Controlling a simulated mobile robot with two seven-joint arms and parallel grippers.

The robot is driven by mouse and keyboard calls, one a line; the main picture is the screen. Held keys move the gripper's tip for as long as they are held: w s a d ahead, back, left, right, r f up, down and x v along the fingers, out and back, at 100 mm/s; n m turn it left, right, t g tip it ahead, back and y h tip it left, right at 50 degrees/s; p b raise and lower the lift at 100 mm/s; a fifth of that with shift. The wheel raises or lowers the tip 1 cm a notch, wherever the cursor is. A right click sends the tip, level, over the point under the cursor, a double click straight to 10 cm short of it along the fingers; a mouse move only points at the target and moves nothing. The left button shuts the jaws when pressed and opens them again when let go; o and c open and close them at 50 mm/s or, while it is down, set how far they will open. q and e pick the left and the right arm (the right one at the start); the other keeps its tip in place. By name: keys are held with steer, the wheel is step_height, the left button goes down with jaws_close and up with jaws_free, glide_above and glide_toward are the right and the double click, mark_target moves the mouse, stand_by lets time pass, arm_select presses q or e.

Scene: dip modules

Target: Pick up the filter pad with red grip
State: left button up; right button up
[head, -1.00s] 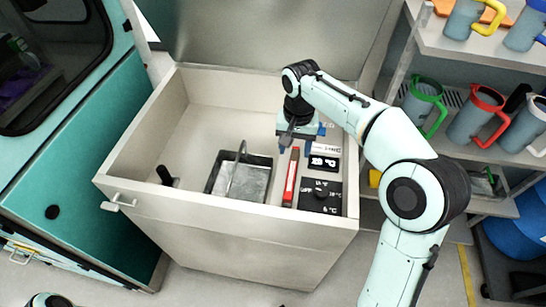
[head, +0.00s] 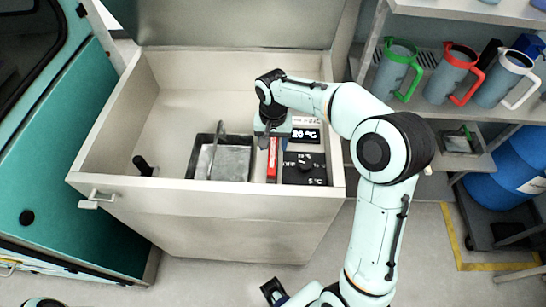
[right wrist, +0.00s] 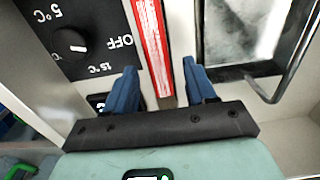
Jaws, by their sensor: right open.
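A narrow red strip with white marks (head: 272,160) lies in the pale chest (head: 215,212), between a metal tray and a black dial panel. It also shows in the right wrist view (right wrist: 152,45). I cannot tell whether it is the red grip of the filter pad; no pad shows clearly. My right gripper (head: 268,138) is over the strip's far end. In the right wrist view its blue fingers (right wrist: 160,72) are open and empty, one on either side of the strip's line.
The dark-rimmed tray (head: 222,163) is left of the strip, the dial panel (head: 305,170) right of it. Chest walls surround them. Shelves at right hold grey jugs with a green handle (head: 398,70), a red handle (head: 452,74) and a white handle (head: 505,78). A blue barrel (head: 507,165) stands below.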

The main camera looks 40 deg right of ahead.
step_height(320, 180, down, 2)
steer(key=shift+f, duration=0.1)
jaws_close()
